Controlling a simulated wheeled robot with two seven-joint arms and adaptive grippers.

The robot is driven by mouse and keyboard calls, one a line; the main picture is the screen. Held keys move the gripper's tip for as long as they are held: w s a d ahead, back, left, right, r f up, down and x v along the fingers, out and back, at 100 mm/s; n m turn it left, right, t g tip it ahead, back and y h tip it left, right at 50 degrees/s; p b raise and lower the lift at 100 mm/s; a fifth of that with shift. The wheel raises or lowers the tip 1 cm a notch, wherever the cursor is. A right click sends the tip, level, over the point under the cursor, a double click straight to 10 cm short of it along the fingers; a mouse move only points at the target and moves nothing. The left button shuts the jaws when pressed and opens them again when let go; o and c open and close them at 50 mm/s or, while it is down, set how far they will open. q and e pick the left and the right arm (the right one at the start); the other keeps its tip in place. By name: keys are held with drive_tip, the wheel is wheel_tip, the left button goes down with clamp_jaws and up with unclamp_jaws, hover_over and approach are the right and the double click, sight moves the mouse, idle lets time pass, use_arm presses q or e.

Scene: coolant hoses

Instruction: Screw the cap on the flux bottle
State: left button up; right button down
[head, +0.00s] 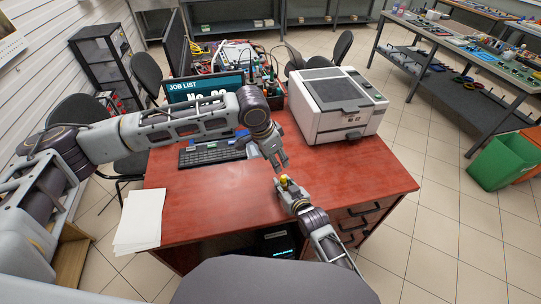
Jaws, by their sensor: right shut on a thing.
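My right gripper (287,187) reaches in from the lower right over the red desk. It is shut on a small yellow thing (284,180), which looks like the flux bottle; its body is mostly hidden by the fingers. My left gripper (280,164) comes from the left and points down, just above and slightly left of the yellow thing, with a small gap between them. The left fingers are too small to tell whether they are open or hold the cap. No separate cap can be made out.
The red desk (225,200) is clear around the grippers. A white printer (335,105) stands at its back right. A keyboard (205,154) and a job-list monitor (204,87) are behind my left arm. White paper (140,218) lies at the left edge.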

sight(284, 176)
use_arm(q)
drive_tip(key=shift+f, duration=0.1)
idle(0.3)
drive_tip(key=shift+x, duration=5.9)
drive_tip(key=shift+w, duration=0.1)
drive_tip(key=shift+c, duration=0.4)
clamp_jaws()
drive_tip(key=shift+c, duration=0.3)
unclamp_jaws()
